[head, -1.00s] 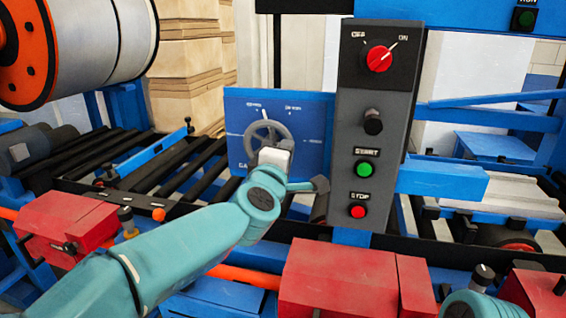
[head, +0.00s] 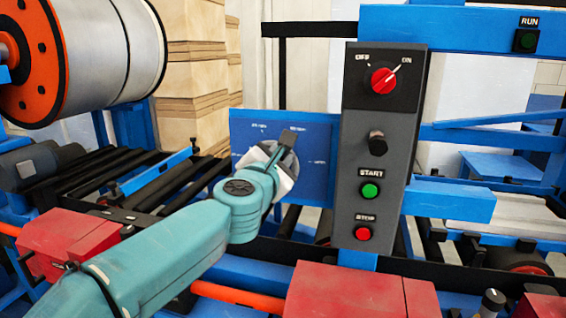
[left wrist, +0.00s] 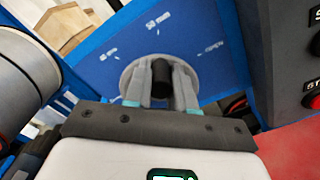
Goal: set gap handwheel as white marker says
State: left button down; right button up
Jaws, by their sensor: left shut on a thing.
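The gap handwheel (left wrist: 133,74) is a grey disc on a blue plate (left wrist: 122,32). In the left wrist view, my left gripper (left wrist: 161,92) is shut on its black handle (left wrist: 161,72), with one grey finger on either side. In the head view, my left gripper (head: 281,153) covers most of the wheel. White tick marks and labels surround the wheel; one label (left wrist: 158,20) appears to read 50 mm, while the others are too small to read surely. I cannot make out the wheel's pointer now. My right gripper is not in view.
A dark control box (head: 352,205) with a red switch (head: 383,81), black knob (head: 377,142), green START button (head: 370,190) and red STOP button (head: 363,234) stands just right of the plate. Rollers (head: 185,185) lie to the left. Red blocks (head: 340,290) stand in front.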

pick_arm(q)
jog(key=shift+w+a+r+n, duration=0.1)
jog(key=shift+a+r+n, duration=0.25)
jog(key=shift+n, duration=0.5)
jog(key=shift+w+a+r+n, duration=0.1)
jog(key=shift+a+r+n, duration=0.2)
jog(key=shift+n, duration=0.55)
jog(key=shift+a, duration=0.1)
jog(key=c, duration=0.9)
grip_release()
jog(key=shift+w+f, duration=0.1)
jog(key=shift+f, duration=0.05)
jog(key=shift+c, duration=0.2)
jog(key=shift+f, duration=0.1)
jog(key=b+v, duration=0.4)
jog(key=v, duration=1.2)
